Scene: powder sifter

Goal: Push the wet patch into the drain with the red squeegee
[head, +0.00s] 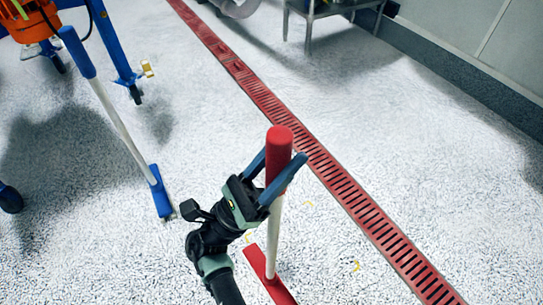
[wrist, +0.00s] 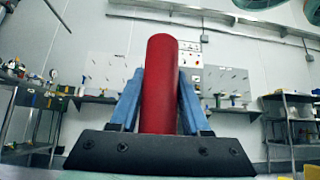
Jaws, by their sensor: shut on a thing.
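My gripper (head: 278,172) is shut on the red grip at the top of the red squeegee (head: 279,142). In the wrist view its blue fingers press the red handle (wrist: 160,85) from both sides. The squeegee's pale shaft runs down to a red head (head: 268,278) at the bottom of the head view; whether the head touches the floor is hard to tell. The drain (head: 330,173) is a long red slotted channel crossing the floor diagonally, right of the squeegee. I cannot make out a clear wet patch on the speckled floor; dark areas there look like shadows.
A blue squeegee (head: 159,190) with a white shaft leans at the left against a blue wheeled frame (head: 113,45). A metal table (head: 330,10) stands at the back. Small yellow marks (head: 355,266) lie on the floor. The floor around the drain is open.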

